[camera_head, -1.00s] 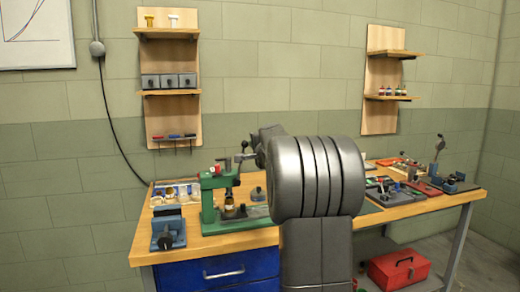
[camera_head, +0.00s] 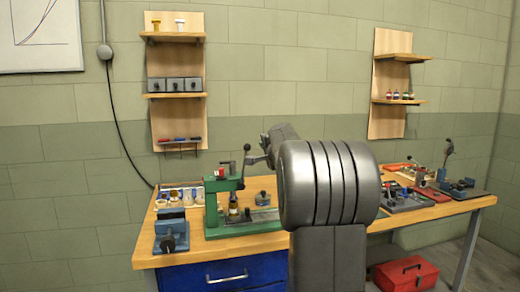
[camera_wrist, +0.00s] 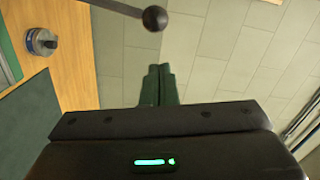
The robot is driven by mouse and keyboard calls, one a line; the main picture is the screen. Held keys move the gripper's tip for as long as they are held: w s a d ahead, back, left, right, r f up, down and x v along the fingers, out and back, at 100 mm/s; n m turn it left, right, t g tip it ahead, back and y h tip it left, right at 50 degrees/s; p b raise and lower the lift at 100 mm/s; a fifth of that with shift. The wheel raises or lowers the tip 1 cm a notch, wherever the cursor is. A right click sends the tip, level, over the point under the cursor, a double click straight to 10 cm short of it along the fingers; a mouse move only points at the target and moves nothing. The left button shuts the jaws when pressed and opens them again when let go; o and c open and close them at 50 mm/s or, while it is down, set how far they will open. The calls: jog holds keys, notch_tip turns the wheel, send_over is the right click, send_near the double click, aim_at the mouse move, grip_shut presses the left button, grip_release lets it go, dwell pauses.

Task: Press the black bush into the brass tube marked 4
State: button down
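A green press (camera_head: 212,205) stands on the left part of the bench. A brass-coloured tube (camera_head: 233,208) stands upright under its ram; any mark on it is too small to read. I cannot make out the black bush for sure. The press lever ends in a black ball knob (camera_head: 247,147), and this ball (camera_wrist: 155,18) also shows at the top of the wrist view. My gripper (camera_wrist: 158,72) has its two fingers together with nothing visible between them. The fingertips are a little apart from the ball in the picture. In the head view my gripper (camera_head: 252,160) is small, beside the lever.
A blue vise (camera_head: 171,232) stands at the bench's front left, with a tray of parts (camera_head: 180,195) behind it. A small round grey object (camera_head: 263,198) sits right of the press. My arm hides the middle of the bench. Fixtures (camera_head: 405,198) stand at the right.

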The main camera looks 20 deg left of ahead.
jog(key=d+b+v, duration=0.1)
jog(key=b+v, duration=0.1)
jog(key=v, duration=0.8)
jog(key=shift+w, duration=0.25)
jog(key=shift+r, duration=0.1)
jog(key=w+a+p, duration=0.2)
jog(key=w+a, duration=0.4)
jog(key=a, duration=0.3)
jog(key=shift+w+a+f+p, duration=0.3)
jog(key=shift+a+f+p, duration=0.05)
jog(key=shift+f, duration=0.1)
jog(key=shift+d, duration=0.1)
